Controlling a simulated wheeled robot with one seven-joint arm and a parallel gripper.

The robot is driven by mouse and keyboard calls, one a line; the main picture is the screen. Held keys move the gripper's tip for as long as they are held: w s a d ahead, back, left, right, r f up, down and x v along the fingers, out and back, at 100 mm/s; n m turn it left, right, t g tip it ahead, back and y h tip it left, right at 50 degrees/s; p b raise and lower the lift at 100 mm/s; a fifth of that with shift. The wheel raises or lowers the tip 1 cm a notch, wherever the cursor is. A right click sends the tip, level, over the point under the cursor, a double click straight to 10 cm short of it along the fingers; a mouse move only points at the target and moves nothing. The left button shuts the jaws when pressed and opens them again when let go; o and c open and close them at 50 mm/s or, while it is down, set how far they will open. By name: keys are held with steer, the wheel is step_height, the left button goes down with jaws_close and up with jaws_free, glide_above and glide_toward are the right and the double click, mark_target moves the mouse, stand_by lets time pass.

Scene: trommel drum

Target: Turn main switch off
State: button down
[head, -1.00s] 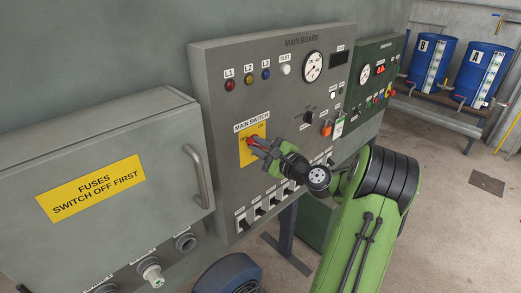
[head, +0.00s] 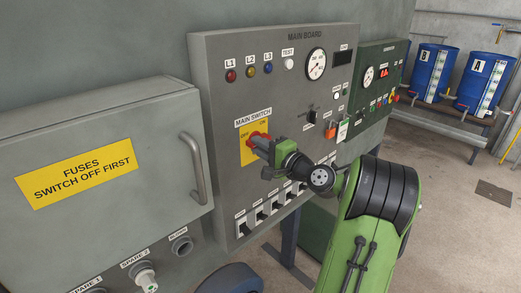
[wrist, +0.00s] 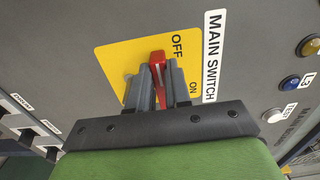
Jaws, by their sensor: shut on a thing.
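The main switch is a red handle (wrist: 158,62) on a yellow plate (wrist: 115,55) marked OFF and ON. The plate also shows in the head view (head: 247,154), under the MAIN SWITCH label (head: 253,118). My gripper (wrist: 158,78) is shut on the red handle, with one grey finger on each side of it. In the head view my gripper (head: 260,143) reaches the plate from the lower right and covers part of the handle. The handle's far end is near the OFF word in the wrist view, but its exact setting is hard to tell.
The main board (head: 225,100) carries lamps, a dial (head: 316,64) and a row of small switches below my gripper. A grey fuse box (head: 110,120) with a bar handle (head: 195,168) juts out at left. A green panel (head: 372,110) stands at right.

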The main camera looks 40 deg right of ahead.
steer(key=shift+f, duration=0.1)
stand_by(0.3)
steer(key=c, duration=1.1)
jaws_free()
steer(key=shift+o, duration=0.2)
steer(key=s, duration=1.5)
steer(key=shift+s+d, duration=0.2)
steer(key=shift+s, duration=0.2)
